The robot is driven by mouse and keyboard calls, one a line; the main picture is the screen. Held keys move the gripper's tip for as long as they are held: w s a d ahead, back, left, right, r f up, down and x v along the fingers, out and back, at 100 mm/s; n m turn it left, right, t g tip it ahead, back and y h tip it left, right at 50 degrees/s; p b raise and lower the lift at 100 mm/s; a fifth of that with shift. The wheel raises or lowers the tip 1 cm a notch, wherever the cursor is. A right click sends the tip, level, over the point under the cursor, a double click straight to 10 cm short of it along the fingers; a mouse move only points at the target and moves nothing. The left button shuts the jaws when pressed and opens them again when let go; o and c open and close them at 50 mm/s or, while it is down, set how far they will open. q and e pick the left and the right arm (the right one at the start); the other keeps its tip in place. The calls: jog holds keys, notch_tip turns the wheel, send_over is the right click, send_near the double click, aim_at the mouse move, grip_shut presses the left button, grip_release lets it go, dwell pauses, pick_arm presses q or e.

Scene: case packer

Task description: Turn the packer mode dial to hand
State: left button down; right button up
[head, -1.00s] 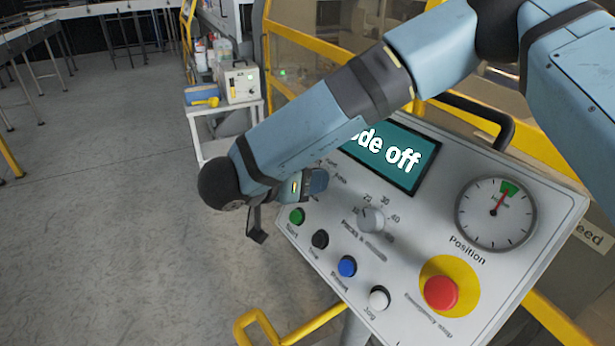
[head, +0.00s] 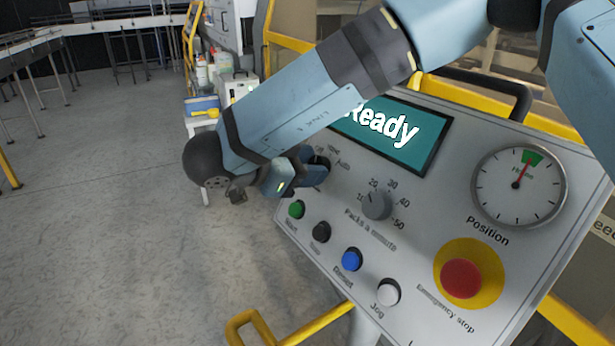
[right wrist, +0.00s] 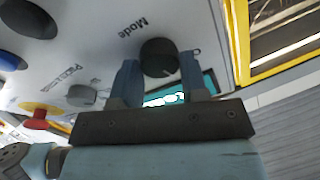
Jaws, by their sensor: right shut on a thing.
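The mode dial (right wrist: 158,56) is a dark round knob on the pale control panel, under the word "Mode" in the right wrist view. My right gripper (right wrist: 158,64) has one finger on each side of the dial and is shut on it. In the head view the right gripper (head: 314,172) is at the panel's upper left, mostly covering the dial. Small labels around the dial are hard to read, and I cannot tell its exact setting. The panel screen (head: 398,135) shows "Ready", its left part behind my arm. My left gripper is out of view.
The speed knob (head: 377,205), green button (head: 296,209), black button (head: 321,232), blue button (head: 352,259), white button (head: 388,292) and red emergency stop (head: 461,279) are close by on the panel. A yellow rail (head: 315,326) runs below. Open floor lies left.

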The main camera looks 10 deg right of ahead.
jog(key=shift+m+g+b, duration=0.3)
jog(key=shift+m+b, duration=0.5)
jog(key=shift+m, duration=0.6)
jog(key=o, duration=0.9)
jog(key=b+v, duration=0.1)
jog(key=v, duration=1.2)
jog(key=shift+s+a+r, duration=0.15)
jog(key=shift+a, duration=0.2)
